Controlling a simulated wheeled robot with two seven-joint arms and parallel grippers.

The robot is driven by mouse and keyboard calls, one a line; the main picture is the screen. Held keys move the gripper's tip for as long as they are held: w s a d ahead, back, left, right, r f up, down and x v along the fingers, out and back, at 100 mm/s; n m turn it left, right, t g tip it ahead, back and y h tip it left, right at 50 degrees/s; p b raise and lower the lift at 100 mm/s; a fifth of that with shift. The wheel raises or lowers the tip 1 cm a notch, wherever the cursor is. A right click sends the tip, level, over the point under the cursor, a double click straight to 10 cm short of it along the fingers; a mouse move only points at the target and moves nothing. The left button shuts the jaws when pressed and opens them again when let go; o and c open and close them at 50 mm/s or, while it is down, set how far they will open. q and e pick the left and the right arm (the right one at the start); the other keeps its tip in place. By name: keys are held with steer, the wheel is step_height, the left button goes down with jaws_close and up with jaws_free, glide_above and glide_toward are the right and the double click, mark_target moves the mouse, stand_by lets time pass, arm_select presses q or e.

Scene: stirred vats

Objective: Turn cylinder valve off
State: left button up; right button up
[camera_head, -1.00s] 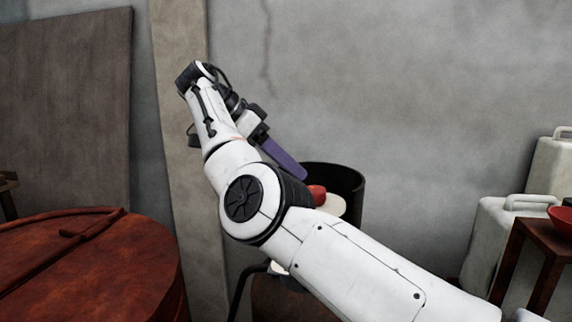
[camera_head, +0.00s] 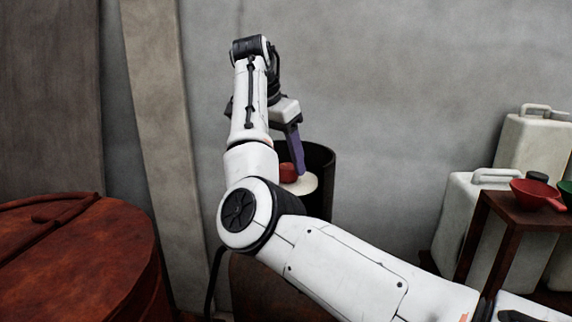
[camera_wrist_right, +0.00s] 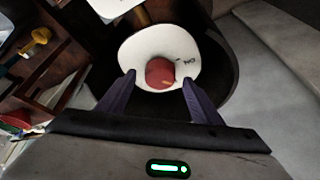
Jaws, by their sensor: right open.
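The cylinder valve has a red knob (camera_head: 287,172) over a round white plate (camera_head: 305,184), inside a dark open collar (camera_head: 322,165). In the right wrist view the red knob (camera_wrist_right: 160,73) sits in the middle of the white plate (camera_wrist_right: 135,50), which bears dark lettering at its right. My right gripper (camera_wrist_right: 158,85) is open, with its two purple fingers on either side of the knob's near edge. I cannot tell whether they touch it. In the head view one purple finger of my right gripper (camera_head: 298,155) points down by the knob. My left gripper is not in view.
A rusty red lidded vat (camera_head: 80,250) stands at the left. A grey wall is behind. My right arm hides part of the cylinder.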

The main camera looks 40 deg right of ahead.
steer(key=shift+x, duration=1.05)
steer(key=shift+c, duration=0.3)
steer(key=c, duration=1)
steer(key=shift+m, duration=0.4)
steer(key=shift+w+m+g, duration=0.1)
steer(key=shift+m+g, duration=0.5)
steer(key=shift+m, duration=0.65)
steer(key=shift+w+m+g, duration=0.1)
steer(key=shift+m+g, duration=0.5)
steer(key=shift+m, duration=0.65)
